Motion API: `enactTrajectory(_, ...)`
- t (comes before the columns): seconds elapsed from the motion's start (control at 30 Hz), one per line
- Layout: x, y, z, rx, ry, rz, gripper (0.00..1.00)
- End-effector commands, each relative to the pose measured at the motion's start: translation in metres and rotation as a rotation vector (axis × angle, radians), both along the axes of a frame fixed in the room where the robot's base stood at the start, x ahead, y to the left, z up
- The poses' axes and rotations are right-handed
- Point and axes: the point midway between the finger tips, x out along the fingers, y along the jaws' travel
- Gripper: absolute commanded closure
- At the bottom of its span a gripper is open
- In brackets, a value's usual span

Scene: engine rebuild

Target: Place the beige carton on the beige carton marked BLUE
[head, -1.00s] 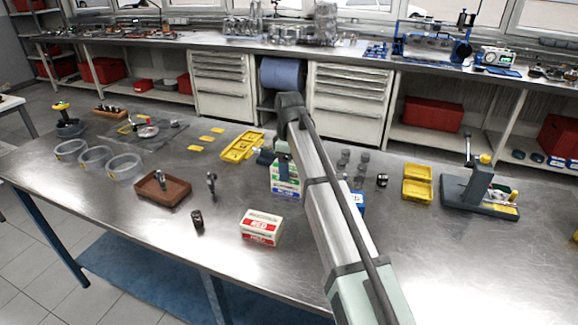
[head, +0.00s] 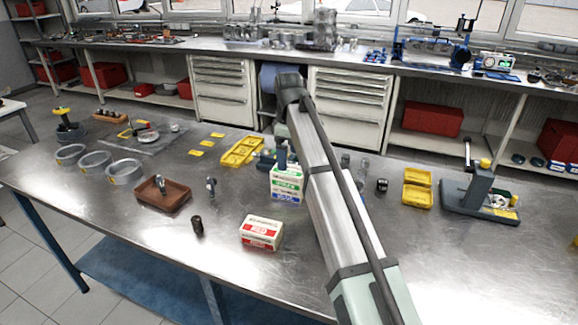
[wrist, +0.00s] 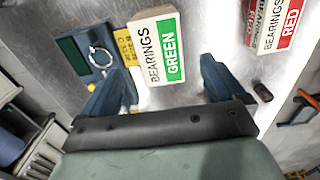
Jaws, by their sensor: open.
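A beige carton marked GREEN (head: 289,174) rests on the beige carton marked BLUE (head: 286,196) on the steel table, and the two form an upright stack. In the wrist view, the GREEN carton (wrist: 157,48) lies just beyond the fingertips, its label facing the camera. My gripper (head: 281,162) is at the stack's top in the head view. The wrist view shows its fingers (wrist: 165,80) spread wide with nothing between them. The BLUE carton is mostly hidden under the GREEN one in the wrist view.
A carton marked RED (head: 261,231) stands in front of the stack; it also shows in the wrist view (wrist: 279,25). A dark cylinder (head: 197,225) and brown tray (head: 175,204) are to the left. Yellow trays (head: 417,190) and a press (head: 482,195) are to the right.

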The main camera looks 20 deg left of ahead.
Motion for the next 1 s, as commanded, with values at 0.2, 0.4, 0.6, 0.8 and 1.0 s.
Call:
enactTrajectory(0.2, 0.001, 0.001, 0.036, 0.000, 0.000, 0.000, 0.04)
enactTrajectory(0.4, 0.000, 0.000, 0.053, 0.000, 0.000, 0.000, 0.04)
enactTrajectory(0.6, 0.000, 0.000, 0.057, 0.000, 0.001, 0.000, 0.04)
enactTrajectory(0.8, 0.000, 0.000, 0.056, 0.000, 0.001, 0.000, 0.04)
enactTrajectory(1.0, -0.001, 0.001, 0.056, 0.000, -0.001, 0.002, 0.04)
